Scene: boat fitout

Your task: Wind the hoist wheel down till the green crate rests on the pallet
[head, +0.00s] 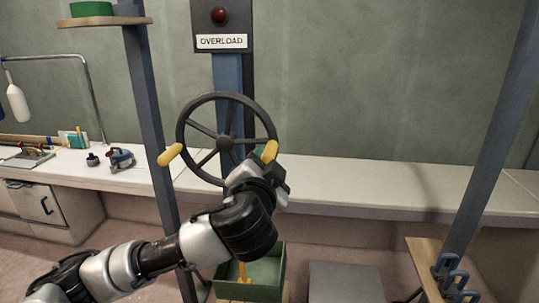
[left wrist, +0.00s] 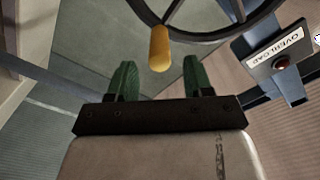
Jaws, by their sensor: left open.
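The black hoist wheel (head: 182,128) stands on a blue post, with a yellow handle (head: 170,155) at its left and another yellow handle (head: 270,151) at its right. My left gripper (head: 272,178) is just below the right handle. In the left wrist view the gripper (left wrist: 158,70) is open, with a yellow handle (left wrist: 160,46) in front of and between its green fingertips; I cannot tell whether they touch. The green crate (head: 262,292) is low behind my forearm, partly hidden, with a yellow piece in it. Whether it rests on a pallet is unclear. My right gripper is out of view.
An OVERLOAD sign (head: 222,41) with a dark red lamp (head: 219,15) is above the wheel. Blue uprights (head: 148,95) flank the space. A white counter (head: 400,185) runs behind. A grey slab (head: 345,282) lies right of the crate, and a wooden shelf (head: 425,255) holds blue shackles.

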